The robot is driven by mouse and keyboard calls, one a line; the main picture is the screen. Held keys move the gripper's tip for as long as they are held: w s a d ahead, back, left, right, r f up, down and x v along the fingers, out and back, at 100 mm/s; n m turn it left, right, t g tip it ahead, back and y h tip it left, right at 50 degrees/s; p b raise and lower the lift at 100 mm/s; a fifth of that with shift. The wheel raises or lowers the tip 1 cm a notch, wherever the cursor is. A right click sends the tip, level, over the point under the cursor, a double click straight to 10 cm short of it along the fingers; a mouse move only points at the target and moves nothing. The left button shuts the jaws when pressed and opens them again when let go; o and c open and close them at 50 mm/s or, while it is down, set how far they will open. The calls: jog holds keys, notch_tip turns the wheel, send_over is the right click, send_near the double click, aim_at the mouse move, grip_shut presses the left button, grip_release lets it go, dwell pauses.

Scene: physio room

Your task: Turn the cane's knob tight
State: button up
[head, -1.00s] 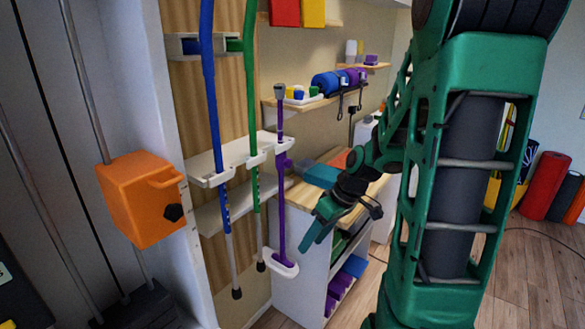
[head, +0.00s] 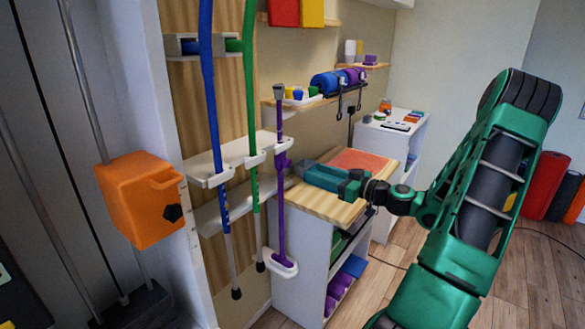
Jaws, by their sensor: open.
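The purple cane (head: 281,210) hangs upright at the right end of the wall rack, its foot in a white cup (head: 283,264). A small purple knob (head: 288,163) appears to stick out on its right side at about rack height; its fine shape is too small to tell. My gripper (head: 300,171) is open and level, with its teal fingers pointing left at the cane near the knob. The fingertips look just right of the cane and apart from the knob, but depth is hard to judge. Nothing shows between the fingers.
A blue cane (head: 213,110) and a green cane (head: 250,100) hang left of the purple one on the white rack (head: 205,167). An orange box (head: 140,200) with a black knob is further left. A wooden-topped cabinet (head: 325,207) with a red-orange pad (head: 362,160) stands below my gripper.

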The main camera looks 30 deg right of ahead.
aim_at(290, 164)
jog(key=x, duration=1)
jog(key=shift+f, duration=0.1)
jog(key=c, duration=1)
jog(key=shift+c, duration=0.2)
